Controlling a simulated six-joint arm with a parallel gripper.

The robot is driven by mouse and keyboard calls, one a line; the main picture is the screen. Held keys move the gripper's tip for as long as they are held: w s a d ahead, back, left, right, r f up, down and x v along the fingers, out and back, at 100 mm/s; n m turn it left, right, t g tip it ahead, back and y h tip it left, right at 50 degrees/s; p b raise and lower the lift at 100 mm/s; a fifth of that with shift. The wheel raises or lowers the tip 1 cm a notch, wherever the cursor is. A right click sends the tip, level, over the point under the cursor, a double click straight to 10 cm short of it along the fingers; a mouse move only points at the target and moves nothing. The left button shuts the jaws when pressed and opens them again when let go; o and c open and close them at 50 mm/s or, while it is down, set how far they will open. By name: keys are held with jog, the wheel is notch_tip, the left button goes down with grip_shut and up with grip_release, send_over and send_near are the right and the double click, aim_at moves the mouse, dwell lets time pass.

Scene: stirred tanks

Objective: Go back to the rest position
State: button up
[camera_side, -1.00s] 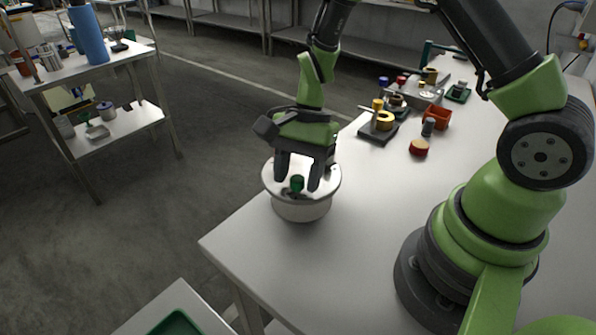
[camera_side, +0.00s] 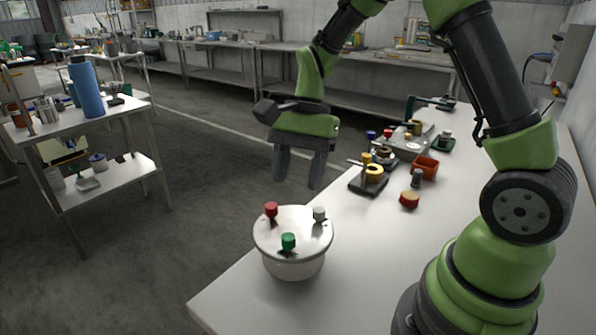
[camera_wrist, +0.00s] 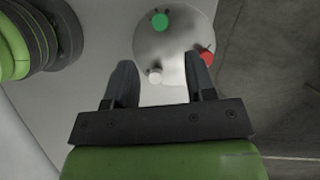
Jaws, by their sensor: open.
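My gripper (camera_side: 298,168) is open and empty, fingers pointing down, in the air above the far side of a round metal tank (camera_side: 293,264). A clear gap shows between its fingertips and the lid. The lid carries a red knob (camera_side: 271,209), a white knob (camera_side: 319,214) and a green knob (camera_side: 288,241). In the wrist view my gripper's fingers (camera_wrist: 160,84) are spread apart. The tank lid (camera_wrist: 178,42) with its green knob (camera_wrist: 160,21), red knob (camera_wrist: 207,57) and white knob (camera_wrist: 154,76) lies beyond them.
The tank stands near the corner of the white table (camera_side: 370,270). Farther back are a dark stand with a yellow ring (camera_side: 372,173), a red-topped jar (camera_side: 409,200), an orange bin (camera_side: 425,167) and a green tray (camera_side: 443,142). A shelf cart with a blue bottle (camera_side: 86,88) stands at left.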

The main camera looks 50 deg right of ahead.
jog(key=shift+r, duration=0.1)
jog(key=s+a+r+n+t+h, duration=0.2)
jog(key=s+r+n+t, duration=0.6)
jog(key=s+r+n, duration=0.3)
jog(key=s+r, duration=0.2)
jog(key=s, duration=0.1)
jog(key=shift+s+a, duration=0.1)
dwell(1.1)
